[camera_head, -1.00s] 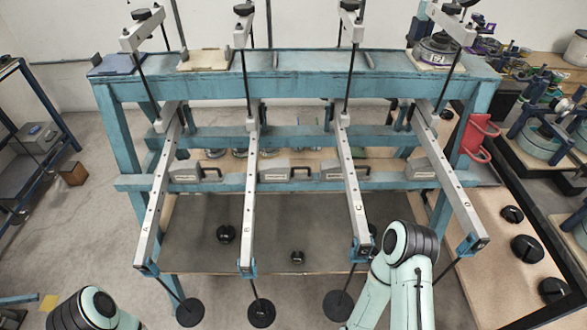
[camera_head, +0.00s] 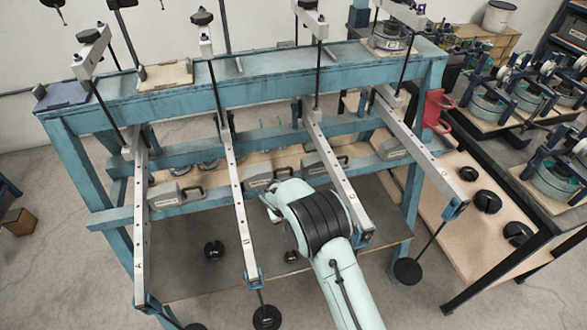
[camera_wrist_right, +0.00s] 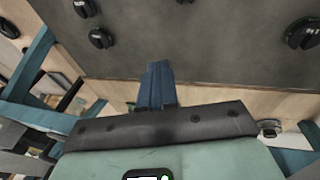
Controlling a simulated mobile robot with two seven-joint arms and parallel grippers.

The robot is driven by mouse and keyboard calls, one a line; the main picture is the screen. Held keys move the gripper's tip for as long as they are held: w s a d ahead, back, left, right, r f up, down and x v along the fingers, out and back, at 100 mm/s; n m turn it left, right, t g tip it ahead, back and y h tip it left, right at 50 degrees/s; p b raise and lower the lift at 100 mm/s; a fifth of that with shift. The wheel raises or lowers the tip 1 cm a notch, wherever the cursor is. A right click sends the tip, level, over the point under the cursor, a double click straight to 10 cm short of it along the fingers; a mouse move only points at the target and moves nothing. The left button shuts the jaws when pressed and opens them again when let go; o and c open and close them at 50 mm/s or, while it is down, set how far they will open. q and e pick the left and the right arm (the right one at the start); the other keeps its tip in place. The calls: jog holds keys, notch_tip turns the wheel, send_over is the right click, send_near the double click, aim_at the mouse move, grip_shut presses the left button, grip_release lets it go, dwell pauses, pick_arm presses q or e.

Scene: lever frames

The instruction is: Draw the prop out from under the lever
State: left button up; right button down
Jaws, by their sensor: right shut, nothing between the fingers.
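Several pale lever bars hang from the teal frame; the lettered ones include lever B (camera_head: 238,205), lever C (camera_head: 338,170) and lever D (camera_head: 425,150). Grey blocks with black handles sit on the cross rail by the levers: one (camera_head: 176,193) at left, one (camera_head: 262,178) by lever B, one (camera_head: 325,163) by lever C and one (camera_head: 392,149) by lever D. I cannot tell which is the task's prop. My right arm reaches in front of lever C and hides its own fingers in the head view. In the right wrist view my right gripper (camera_wrist_right: 158,85) is shut and empty. My left gripper is out of view.
Black round weights (camera_head: 213,250) lie on the grey board (camera_head: 185,275) below the levers, and others hang from the lever ends. A bench (camera_head: 475,225) with black weights stands at right. A red bracket (camera_head: 437,110) is on the right post.

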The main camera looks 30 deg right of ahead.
aim_at(306, 167)
jog(key=w+d+r+m+t+h, duration=0.1)
jog(key=w+r+h, duration=0.15)
jog(key=r, duration=0.65)
jog(key=w+d+r+m+t+h, duration=0.1)
jog(key=w+r, duration=0.3)
jog(key=r, duration=0.5)
jog(key=p+x, duration=0.1)
jog(key=x, duration=0.8)
jog(key=shift+w+d+f+p, duration=0.1)
jog(key=shift+f+p, duration=0.1)
jog(key=shift+p, duration=0.1)
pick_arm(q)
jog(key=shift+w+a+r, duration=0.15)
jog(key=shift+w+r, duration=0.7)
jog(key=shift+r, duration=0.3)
pick_arm(e)
jog(key=shift+s+d+b, duration=0.2)
jog(key=shift+s+d, duration=0.1)
jog(key=shift+d, duration=0.6)
jog(key=shift+s+d+b, duration=0.15)
jog(key=shift+s+d, duration=0.1)
jog(key=shift+d, duration=0.7)
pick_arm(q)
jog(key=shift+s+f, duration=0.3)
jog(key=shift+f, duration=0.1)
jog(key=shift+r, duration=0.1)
pick_arm(e)
jog(key=shift+w+a+r, duration=0.1)
jog(key=shift+r, duration=0.05)
